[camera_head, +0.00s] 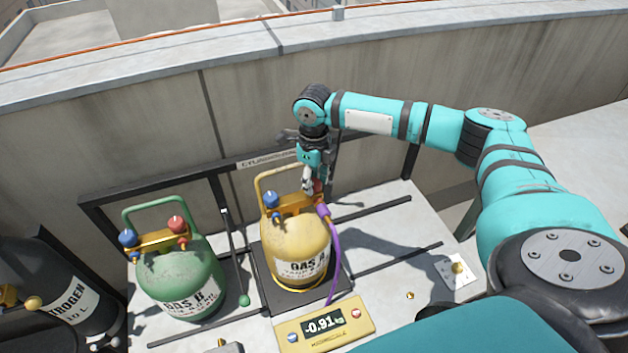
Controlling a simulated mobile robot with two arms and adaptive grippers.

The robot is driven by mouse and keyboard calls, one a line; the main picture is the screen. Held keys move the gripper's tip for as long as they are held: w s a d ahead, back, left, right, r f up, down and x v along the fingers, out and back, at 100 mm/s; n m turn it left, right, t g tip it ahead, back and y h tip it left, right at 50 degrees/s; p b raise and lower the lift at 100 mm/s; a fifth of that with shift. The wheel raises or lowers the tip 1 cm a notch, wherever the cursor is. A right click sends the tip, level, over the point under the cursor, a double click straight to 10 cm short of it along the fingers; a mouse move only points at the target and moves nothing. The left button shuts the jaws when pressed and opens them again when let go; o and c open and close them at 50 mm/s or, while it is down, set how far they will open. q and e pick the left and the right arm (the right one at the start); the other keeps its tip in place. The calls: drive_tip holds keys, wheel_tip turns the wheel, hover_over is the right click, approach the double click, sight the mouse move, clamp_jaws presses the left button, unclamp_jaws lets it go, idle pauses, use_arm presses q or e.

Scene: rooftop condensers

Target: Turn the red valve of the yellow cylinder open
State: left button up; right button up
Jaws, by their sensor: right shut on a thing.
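The yellow cylinder (297,247), labelled GAS A, stands upright on a dark scale plate on the bench. Its blue valve (270,200) is on the left of its top manifold. Its red valve (318,187) is on the right, mostly hidden by my right gripper. My right gripper (312,184) comes down from above and is shut on the red valve. A purple hose (334,245) is joined to the manifold just beside that valve and hangs down the cylinder's right side. My left gripper is not in view.
A green cylinder (180,277) labelled GAS B, with its own blue and red valves, stands to the left. A yellow scale display (324,324) reads -0.91. A dark nitrogen cylinder (62,295) is at far left. A concrete wall (120,140) rises behind; the bench's right side is mostly clear.

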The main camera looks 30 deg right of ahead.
sight(314, 182)
drive_tip(key=shift+r, duration=0.1)
drive_tip(key=o, duration=1.1)
drive_tip(key=shift+o, duration=0.2)
wheel_tip(314, 182, up, 12)
